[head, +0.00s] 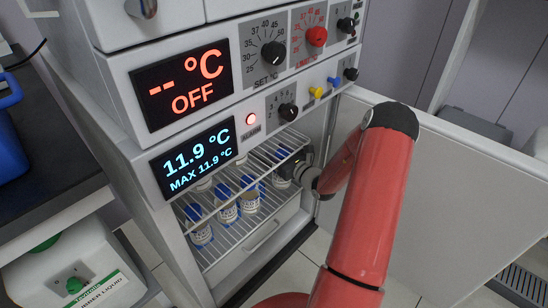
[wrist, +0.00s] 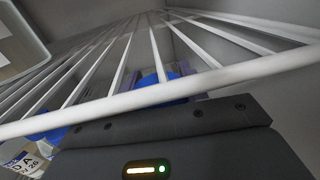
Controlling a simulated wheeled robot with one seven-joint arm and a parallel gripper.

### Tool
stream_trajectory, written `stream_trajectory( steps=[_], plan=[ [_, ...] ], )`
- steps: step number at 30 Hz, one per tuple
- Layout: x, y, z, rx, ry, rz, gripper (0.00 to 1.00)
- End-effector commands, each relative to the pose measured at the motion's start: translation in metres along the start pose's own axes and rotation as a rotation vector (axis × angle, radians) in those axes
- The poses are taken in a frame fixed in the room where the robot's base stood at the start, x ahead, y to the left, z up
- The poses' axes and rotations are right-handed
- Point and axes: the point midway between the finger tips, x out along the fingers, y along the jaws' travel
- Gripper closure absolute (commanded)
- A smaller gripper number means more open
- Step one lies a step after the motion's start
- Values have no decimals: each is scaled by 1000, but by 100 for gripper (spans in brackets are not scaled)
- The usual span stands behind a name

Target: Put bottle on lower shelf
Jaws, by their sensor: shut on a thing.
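My gripper (head: 296,168) reaches into the open cabinet from the right, below the upper wire shelf (head: 275,150). It is shut on a bottle (head: 281,181) with a blue cap (wrist: 158,78), at the right end of the bottle row. The cap shows beyond the gripper's dark body in the wrist view, behind the shelf's white rail. The lower shelf (head: 212,262) is a white wire rack. Several similar labelled bottles (head: 226,212) stand above it. I cannot tell whether the held bottle's base touches the lower shelf.
A neighbouring bottle (wrist: 25,160) is close on the left in the wrist view. The upper shelf's front rail (wrist: 120,105) crosses just above my gripper. The cabinet door (head: 450,190) stands open on the right. A drawer handle (head: 262,236) is below the lower shelf.

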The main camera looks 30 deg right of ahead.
Motion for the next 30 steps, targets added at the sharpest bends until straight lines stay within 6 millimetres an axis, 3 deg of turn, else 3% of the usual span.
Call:
stream_trajectory(
  steps=[8, 14, 26, 27, 30],
  plan=[
    [22, 1, 2, -2, -4, 3, 100],
    [21, 0, -32, 2, -1, 0, 100],
    [21, 0, -38, -1, -3, 1, 100],
    [20, 0, -38, -1, -1, 1, 52],
    [20, 0, -37, -1, 0, 1, 39]
  ],
)
